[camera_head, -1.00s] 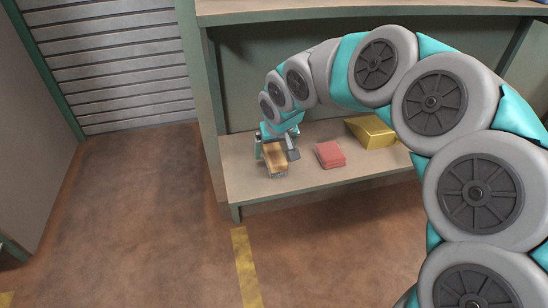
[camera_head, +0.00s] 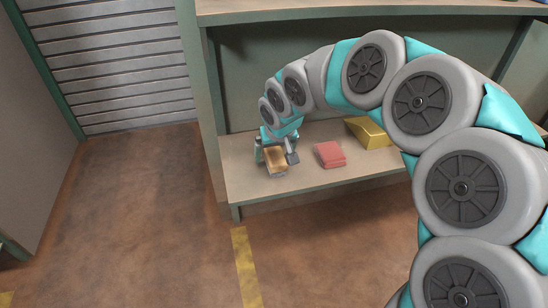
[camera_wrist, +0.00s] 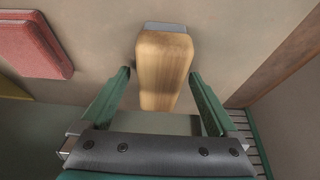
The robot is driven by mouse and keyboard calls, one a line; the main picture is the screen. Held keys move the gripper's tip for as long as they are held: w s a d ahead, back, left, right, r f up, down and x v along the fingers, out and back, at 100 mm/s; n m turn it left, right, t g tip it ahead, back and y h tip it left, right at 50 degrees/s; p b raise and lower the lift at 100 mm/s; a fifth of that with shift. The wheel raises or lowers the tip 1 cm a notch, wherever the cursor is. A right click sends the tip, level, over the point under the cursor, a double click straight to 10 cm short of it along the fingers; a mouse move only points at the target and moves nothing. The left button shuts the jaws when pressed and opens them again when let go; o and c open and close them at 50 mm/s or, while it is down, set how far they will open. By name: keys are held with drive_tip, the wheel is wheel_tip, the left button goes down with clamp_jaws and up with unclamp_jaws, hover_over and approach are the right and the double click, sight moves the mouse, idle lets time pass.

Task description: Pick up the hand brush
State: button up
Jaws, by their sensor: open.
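The hand brush (camera_head: 275,164) lies on the lower shelf near its left end. In the wrist view its wooden body (camera_wrist: 163,68) points toward me, with a grey end at the top of the picture. My gripper (camera_head: 274,151) is over the brush. In the wrist view my gripper (camera_wrist: 162,74) is open, with one green finger on each side of the wooden body. A gap shows between each finger and the wood. The bristles cannot be made out.
The shelf board (camera_head: 240,185) also carries a red folded cloth or pad (camera_head: 329,154) right of the brush and a yellow bin (camera_head: 369,132) farther right. The red thing shows upper left in the wrist view (camera_wrist: 45,38). An upright panel (camera_head: 204,110) closes the left end.

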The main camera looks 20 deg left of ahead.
clamp_jaws()
idle(0.8)
